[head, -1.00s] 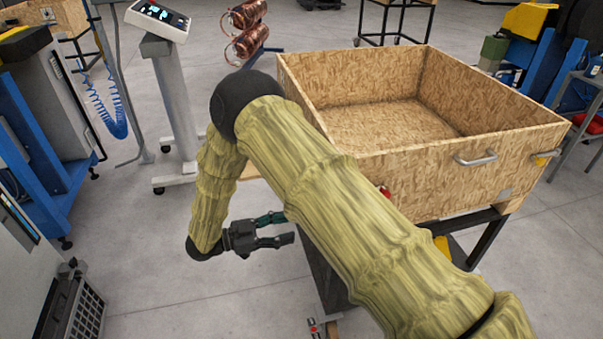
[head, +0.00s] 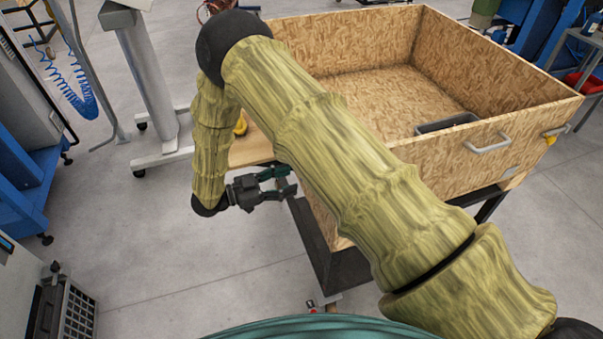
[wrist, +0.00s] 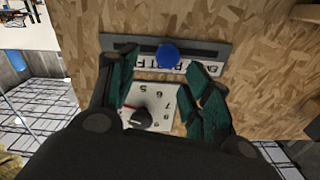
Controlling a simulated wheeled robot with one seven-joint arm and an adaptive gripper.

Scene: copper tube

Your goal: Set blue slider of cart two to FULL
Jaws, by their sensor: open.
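The blue slider (wrist: 168,54) is a round knob on a dark grey track (wrist: 210,50) fixed to a chipboard wall. It sits near the middle of the track's length in the wrist view. A white label strip with black letters runs beside the track, partly hidden by my fingers. My gripper (wrist: 166,64) is open, its green fingers on either side of the knob; I cannot tell whether they touch it. In the head view my gripper (head: 288,182) is at the left side of a chipboard crate cart (head: 490,200), where the slider is hidden.
A white numbered dial with a dark knob (wrist: 140,118) is beside the slider, between my fingers. A dark grey bin (head: 447,122) is inside the crate. A yellow fruit (head: 240,124) lies on a wooden board (head: 250,150) behind my arm.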

